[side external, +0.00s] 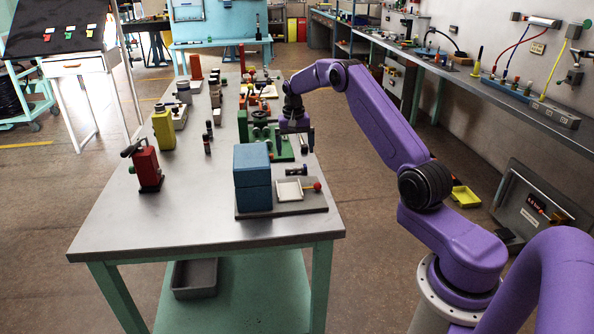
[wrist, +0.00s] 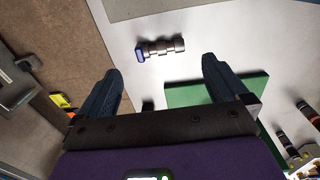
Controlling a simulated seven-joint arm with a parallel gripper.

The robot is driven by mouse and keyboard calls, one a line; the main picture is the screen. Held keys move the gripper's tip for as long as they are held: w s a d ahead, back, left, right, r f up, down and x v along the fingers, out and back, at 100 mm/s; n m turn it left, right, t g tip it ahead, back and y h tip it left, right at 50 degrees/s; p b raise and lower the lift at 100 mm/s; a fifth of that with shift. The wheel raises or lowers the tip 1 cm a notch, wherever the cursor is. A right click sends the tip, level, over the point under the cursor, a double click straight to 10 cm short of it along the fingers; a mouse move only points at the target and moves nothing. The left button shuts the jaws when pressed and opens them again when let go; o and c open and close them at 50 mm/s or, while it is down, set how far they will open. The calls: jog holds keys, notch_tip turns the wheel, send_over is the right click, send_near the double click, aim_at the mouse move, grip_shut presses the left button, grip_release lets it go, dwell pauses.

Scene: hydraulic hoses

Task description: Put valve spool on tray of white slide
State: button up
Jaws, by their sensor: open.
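The valve spool (wrist: 160,48), a short grey metal ribbed cylinder with a blue end, lies on its side on the steel table. In the side view it shows as a small dark piece (side external: 297,170) just behind the white tray. The white slide's shallow square tray (side external: 289,190) sits on a dark grey base, with a red-knobbed handle (side external: 314,187) at its right. My gripper (side external: 297,138) points down above the table, behind the spool. In the wrist view its fingers (wrist: 157,82) are apart and empty, with the spool beyond them.
A tall blue block (side external: 252,178) stands at the left of the tray on the same base. A green plate (wrist: 218,90) with parts lies beneath and behind my gripper. A red bottle jack (side external: 146,166) and a yellow can (side external: 163,128) stand farther left; the table's front left is clear.

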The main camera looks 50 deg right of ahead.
aim_at(296, 168)
jog(key=shift+s+f, duration=0.2)
jog(key=shift+f, duration=3.15)
jog(key=c, duration=1.2)
jog(key=shift+o, duration=0.2)
jog(key=shift+r, duration=0.1)
